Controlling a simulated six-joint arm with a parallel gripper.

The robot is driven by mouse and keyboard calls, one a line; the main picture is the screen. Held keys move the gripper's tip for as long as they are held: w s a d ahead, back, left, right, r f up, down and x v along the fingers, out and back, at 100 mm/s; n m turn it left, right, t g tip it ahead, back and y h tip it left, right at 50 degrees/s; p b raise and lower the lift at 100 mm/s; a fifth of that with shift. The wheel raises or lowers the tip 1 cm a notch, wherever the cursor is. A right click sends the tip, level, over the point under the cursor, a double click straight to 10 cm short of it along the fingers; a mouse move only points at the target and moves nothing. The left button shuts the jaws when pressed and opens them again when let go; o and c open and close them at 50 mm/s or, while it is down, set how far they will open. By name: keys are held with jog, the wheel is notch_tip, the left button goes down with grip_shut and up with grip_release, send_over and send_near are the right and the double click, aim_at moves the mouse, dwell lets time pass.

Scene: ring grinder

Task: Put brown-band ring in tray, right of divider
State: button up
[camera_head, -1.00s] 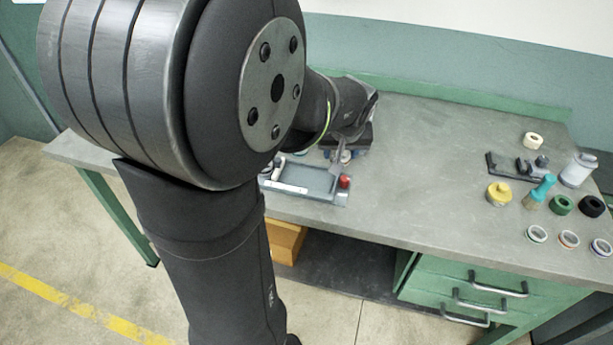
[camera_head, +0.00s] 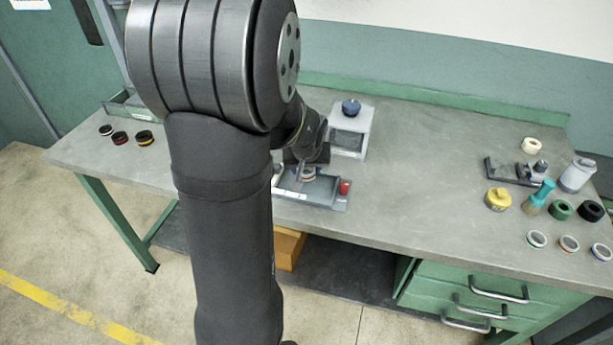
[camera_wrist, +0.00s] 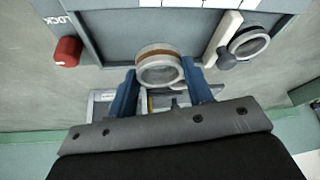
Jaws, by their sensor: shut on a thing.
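The brown-band ring (camera_wrist: 160,66) is a pale metal ring with a brown band, held between the blue fingers of my gripper (camera_wrist: 160,76). In the head view the ring (camera_head: 308,174) shows just under my gripper (camera_head: 306,167). My gripper is over the wide compartment of the grey tray (camera_head: 325,204), on the red knob's side of the divider. I cannot tell whether the ring touches the tray floor. The cream divider (camera_wrist: 223,39) stands in the wrist view, with another ring (camera_wrist: 248,43) across it in the narrow compartment.
The red knob (camera_head: 345,187) is at the tray's right end. A grey machine with a blue knob (camera_head: 351,107) stands behind the tray. Dark rings (camera_head: 121,138) lie at the left. A yellow pot (camera_head: 498,199) and several rings are at the right. The tabletop between is clear.

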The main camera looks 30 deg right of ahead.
aim_at(306, 186)
jog(key=shift+f, duration=1.65)
jog(key=shift+f, duration=0.15)
jog(key=o, duration=1)
jog(key=shift+o, duration=0.2)
jog(key=shift+s+r, duration=0.1)
jog(key=shift+r, duration=0.25)
jog(key=v, duration=1.1)
jog(key=shift+s+r, duration=0.2)
jog(key=shift+r, duration=0.05)
jog(key=shift+a, duration=0.1)
